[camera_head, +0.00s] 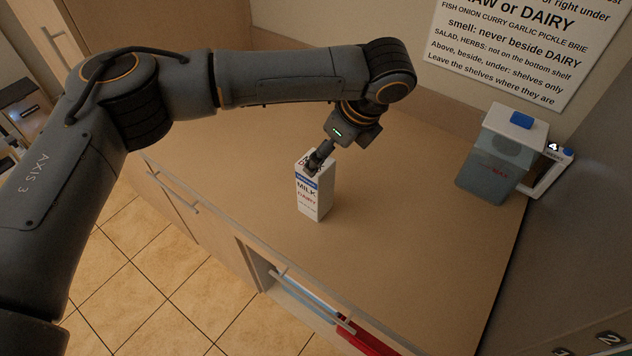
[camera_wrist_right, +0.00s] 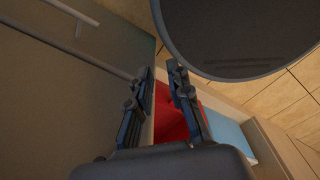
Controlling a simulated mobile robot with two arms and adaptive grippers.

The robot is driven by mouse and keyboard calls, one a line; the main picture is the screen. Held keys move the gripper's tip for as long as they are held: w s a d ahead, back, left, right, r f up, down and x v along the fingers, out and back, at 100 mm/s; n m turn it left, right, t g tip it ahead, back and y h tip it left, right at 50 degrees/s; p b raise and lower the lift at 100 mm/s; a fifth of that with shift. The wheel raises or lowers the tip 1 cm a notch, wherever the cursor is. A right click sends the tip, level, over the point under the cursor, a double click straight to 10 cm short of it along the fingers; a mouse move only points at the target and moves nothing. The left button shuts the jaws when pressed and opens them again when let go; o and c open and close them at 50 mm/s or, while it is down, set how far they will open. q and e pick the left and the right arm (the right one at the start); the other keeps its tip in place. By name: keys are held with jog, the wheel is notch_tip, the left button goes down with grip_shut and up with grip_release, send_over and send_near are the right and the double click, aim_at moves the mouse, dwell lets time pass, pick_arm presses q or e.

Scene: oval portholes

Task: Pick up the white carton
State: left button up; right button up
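The white carton (camera_head: 313,197) stands upright on the brown counter in the head view. It has a blue band and the words MILK and DAIRY on its front. My left gripper (camera_head: 316,162) reaches down from above right, with its fingers at the carton's top. Its fingers overlap the top in the picture, and I cannot tell whether they are closed on it. My right gripper (camera_wrist_right: 162,70) shows in the right wrist view with its two fingers apart and nothing between them. It is not seen in the head view.
A sign (camera_head: 530,40) is on the wall behind. An open drawer or shelf (camera_head: 300,290) with a red item (camera_head: 368,338) lies below the front edge. The counter (camera_head: 400,240) right of the carton is clear.

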aim_at(316, 185)
pick_arm(q)
jog(key=shift+w+a+f+p, duration=0.1)
jog(key=shift+a+f+p, duration=0.65)
jog(key=shift+f+p, duration=0.15)
jog(key=shift+p+x, duration=0.35)
jog(key=shift+x, duration=0.85)
jog(key=shift+w+a+f, duration=0.1)
jog(key=shift+f, duration=0.35)
jog(key=shift+c, duration=0.4)
jog(key=c, duration=1.4)
grip_shut()
pick_arm(e)
jog(key=r, duration=0.1)
jog(key=w, duration=0.1)
jog(key=w+r, duration=0.1)
jog(key=shift+w+a+r, duration=0.1)
jog(key=shift+a+r, duration=0.15)
jog(key=shift+r, duration=0.1)
